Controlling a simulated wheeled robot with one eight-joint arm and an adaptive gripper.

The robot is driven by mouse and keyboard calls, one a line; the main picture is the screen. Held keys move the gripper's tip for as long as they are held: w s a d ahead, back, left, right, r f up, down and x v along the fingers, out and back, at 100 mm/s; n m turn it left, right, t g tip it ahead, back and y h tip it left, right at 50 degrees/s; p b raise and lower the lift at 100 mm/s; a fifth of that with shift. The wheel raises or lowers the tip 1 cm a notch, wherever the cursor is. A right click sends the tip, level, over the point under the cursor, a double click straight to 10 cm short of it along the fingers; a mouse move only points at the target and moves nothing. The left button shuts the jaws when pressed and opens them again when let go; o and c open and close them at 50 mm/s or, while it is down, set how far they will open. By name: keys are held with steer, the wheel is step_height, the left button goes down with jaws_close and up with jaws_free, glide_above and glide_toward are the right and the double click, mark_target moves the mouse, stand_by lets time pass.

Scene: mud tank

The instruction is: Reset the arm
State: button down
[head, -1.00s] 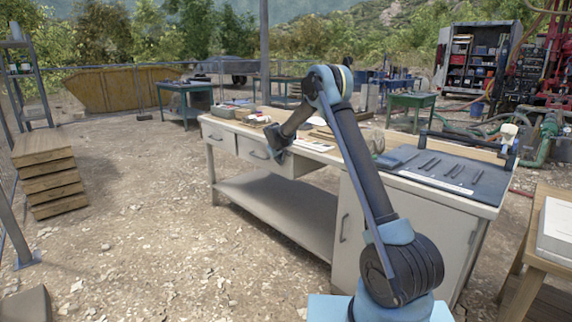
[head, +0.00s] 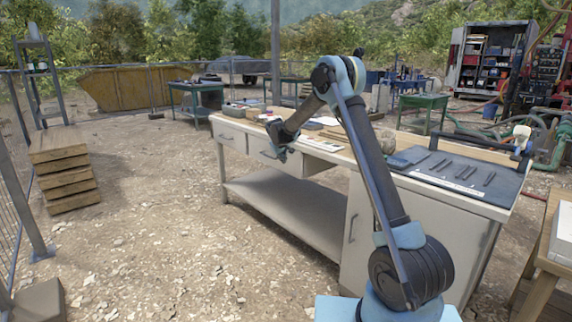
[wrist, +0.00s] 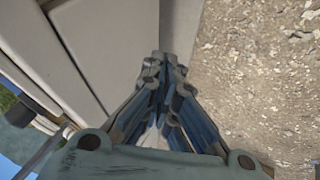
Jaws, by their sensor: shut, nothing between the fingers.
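My arm rises from the lower right of the head view, bends at the elbow and comes down in front of the workbench (head: 287,211). I cannot tell if the gripper touches the drawer.
A dark mat (head: 460,180) with several thin tools lies on the bench's right part. Stacked wooden boxes (head: 63,172) stand at the left. A wooden table (head: 545,255) is at the lower right. Gravel ground left of the bench is free.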

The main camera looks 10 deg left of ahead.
steer(key=s+d+r+m+g, duration=0.1)
steer(key=s+d+r+m, duration=0.1)
steer(key=s+d+r, duration=1.3)
steer(key=s+d+m+g, duration=0.2)
steer(key=s+d, duration=1.3)
steer(key=s+d+f+m, duration=0.15)
steer(key=s+d, duration=0.25)
steer(key=s, duration=0.5)
steer(key=s+d+f+m, duration=0.15)
steer(key=s+d, duration=0.25)
steer(key=s, duration=0.4)
steer(key=s+d+f+g, duration=0.1)
steer(key=s+f, duration=0.4)
steer(key=s, duration=0.4)
steer(key=s+d+f+m+g, duration=0.1)
steer(key=s+d+f, duration=0.1)
steer(key=s+f, duration=0.4)
steer(key=s, duration=0.2)
steer(key=shift+s+d, duration=0.15)
steer(key=shift+s, duration=0.25)
